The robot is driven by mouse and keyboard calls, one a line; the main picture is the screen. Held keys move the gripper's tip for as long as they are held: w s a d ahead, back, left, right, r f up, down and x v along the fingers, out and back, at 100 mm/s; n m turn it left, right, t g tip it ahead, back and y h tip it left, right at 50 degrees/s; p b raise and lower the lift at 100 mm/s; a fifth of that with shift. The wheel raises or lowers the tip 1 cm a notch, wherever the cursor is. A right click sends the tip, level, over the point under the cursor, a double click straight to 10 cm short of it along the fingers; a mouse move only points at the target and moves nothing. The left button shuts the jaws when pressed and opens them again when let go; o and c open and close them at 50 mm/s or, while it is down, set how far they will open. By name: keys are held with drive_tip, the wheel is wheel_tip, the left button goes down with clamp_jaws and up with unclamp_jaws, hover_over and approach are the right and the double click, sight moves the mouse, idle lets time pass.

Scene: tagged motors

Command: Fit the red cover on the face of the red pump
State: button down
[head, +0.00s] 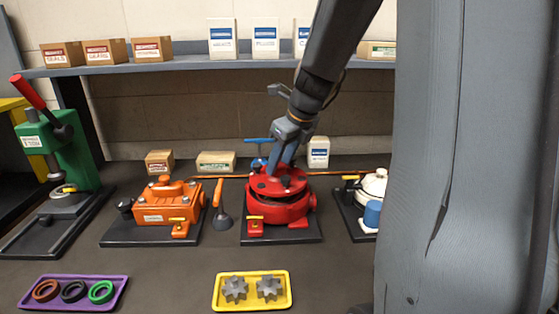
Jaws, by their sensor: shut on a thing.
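The red pump (258,211) stands on a dark base plate at the middle of the bench, with a small yellow tag at its lower front. A round red cover (268,184) with dark knobs is at the pump's top. My gripper (276,164) reaches down from above and is shut on the cover. The fingertips are partly hidden against the red parts.
An orange motor (165,208) stands left of the pump, a white one (374,185) right of it. A purple tray (118,282) with rings and a yellow tray (286,300) with gears lie in front. A green press (70,150) stands far left. My grey column hides the right side.

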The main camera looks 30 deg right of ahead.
drive_tip(key=shift+f+b, duration=0.4)
drive_tip(key=shift+f, duration=0.9)
drive_tip(key=c, duration=1.1)
unclamp_jaws()
drive_tip(key=shift+o, duration=0.3)
drive_tip(key=shift+f, duration=0.15)
wheel_tip(320, 180, up, 6)
drive_tip(key=p, duration=0.7)
drive_tip(key=shift+p, duration=0.4)
drive_tip(key=b+v, duration=0.1)
drive_tip(key=v, duration=0.7)
